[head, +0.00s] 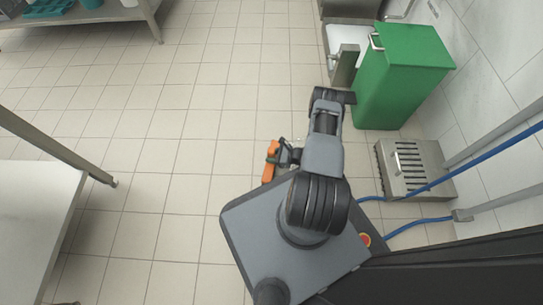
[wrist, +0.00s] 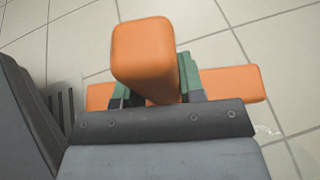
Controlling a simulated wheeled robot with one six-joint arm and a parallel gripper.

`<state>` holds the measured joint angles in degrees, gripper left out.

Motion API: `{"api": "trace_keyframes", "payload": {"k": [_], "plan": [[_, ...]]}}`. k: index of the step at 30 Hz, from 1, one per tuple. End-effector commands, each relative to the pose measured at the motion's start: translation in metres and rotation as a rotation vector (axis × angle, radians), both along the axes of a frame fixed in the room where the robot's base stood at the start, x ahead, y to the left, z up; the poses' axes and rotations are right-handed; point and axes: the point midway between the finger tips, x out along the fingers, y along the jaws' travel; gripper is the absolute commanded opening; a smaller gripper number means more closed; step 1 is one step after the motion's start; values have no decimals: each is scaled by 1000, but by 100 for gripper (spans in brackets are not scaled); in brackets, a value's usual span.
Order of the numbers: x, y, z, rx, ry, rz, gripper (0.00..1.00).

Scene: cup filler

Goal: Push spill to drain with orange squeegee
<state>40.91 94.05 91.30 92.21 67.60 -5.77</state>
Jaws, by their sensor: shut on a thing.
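The orange squeegee (head: 270,162) is held low over the tiled floor, left of my arm in the head view. In the wrist view its thick orange handle (wrist: 145,50) stands between the green-padded fingers of my gripper (wrist: 157,85), which is shut on it. The wide orange head (wrist: 232,82) crosses behind the fingers; whether it touches the floor I cannot tell. A slotted steel drain unit (head: 428,168) lies right of my arm by the wall. A faint clear outline, possibly the spill (wrist: 268,130), shows on the tiles right of the squeegee head. My arm hides some floor.
A green bin (head: 403,72) stands at upper right beside steel equipment (head: 345,62). Blue hoses (head: 490,150) and pipes run along the right wall. A steel table (head: 35,215) is at left, and a shelf (head: 90,14) is at upper left. The middle floor is clear.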

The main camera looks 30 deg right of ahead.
Motion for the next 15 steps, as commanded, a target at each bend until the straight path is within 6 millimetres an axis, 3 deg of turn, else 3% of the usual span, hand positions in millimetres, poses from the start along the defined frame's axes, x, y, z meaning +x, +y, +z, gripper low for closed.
{"api": "trace_keyframes", "payload": {"k": [15], "plan": [[0,0,-7,1,-1,0,0]]}}
